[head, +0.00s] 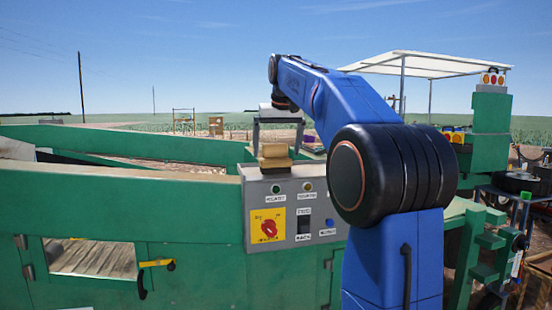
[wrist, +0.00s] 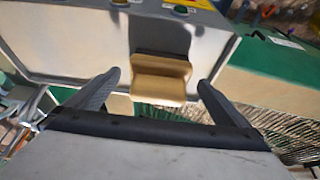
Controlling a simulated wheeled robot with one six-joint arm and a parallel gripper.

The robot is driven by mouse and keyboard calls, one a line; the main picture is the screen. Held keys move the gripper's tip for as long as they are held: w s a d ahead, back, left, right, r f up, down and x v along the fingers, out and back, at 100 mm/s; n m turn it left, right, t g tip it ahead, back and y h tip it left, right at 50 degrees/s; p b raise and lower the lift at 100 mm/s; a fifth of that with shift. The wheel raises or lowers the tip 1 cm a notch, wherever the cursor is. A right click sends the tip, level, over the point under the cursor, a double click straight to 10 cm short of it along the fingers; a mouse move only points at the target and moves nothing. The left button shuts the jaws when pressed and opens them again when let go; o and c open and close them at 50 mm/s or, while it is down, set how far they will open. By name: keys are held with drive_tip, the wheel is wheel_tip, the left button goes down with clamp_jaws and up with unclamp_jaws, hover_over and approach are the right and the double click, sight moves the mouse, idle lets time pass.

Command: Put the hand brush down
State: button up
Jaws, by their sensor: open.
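The hand brush (head: 275,156) has a tan wooden back. It rests on top of the grey control box (head: 256,190), near its front edge. In the wrist view the brush (wrist: 160,78) lies on the metal top of the box, with a dark strip along its far side. My gripper (wrist: 160,88) is open, with one finger on each side of the brush and a gap between each finger and the wood.
The control box carries a red rotary switch (head: 269,228) on a yellow plate and several buttons. Green machine walls (head: 120,207) run to the left. A white canopy (head: 428,64) stands behind at right. A dark wheel-like object (head: 514,182) lies on a stand at far right.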

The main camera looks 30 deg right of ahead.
drive_tip(key=v, duration=0.7)
drive_tip(key=shift+s+r, duration=0.2)
drive_tip(key=shift+r, duration=0.2)
drive_tip(key=shift+a, duration=0.1)
drive_tip(key=s+a+f+n, duration=0.1)
drive_tip(key=s+a+f, duration=0.5)
drive_tip(key=s+f, duration=0.3)
drive_tip(key=s+a+f+n, duration=0.1)
drive_tip(key=s+a+f, duration=0.5)
drive_tip(key=s+f, duration=0.25)
drive_tip(key=s+a+f, duration=0.1)
drive_tip(key=s+f, duration=0.4)
drive_tip(key=f, duration=0.3)
drive_tip(key=s+a+f, duration=0.2)
drive_tip(key=s+f, duration=0.4)
drive_tip(key=f, duration=0.3)
drive_tip(key=s+a+f+n+y, duration=0.1)
drive_tip(key=s+a+f, duration=0.1)
drive_tip(key=s+f, duration=0.4)
wheel_tip(320, 180, down, 3)
drive_tip(key=shift+s+f+t, duration=0.25)
drive_tip(key=shift+t, duration=0.05)
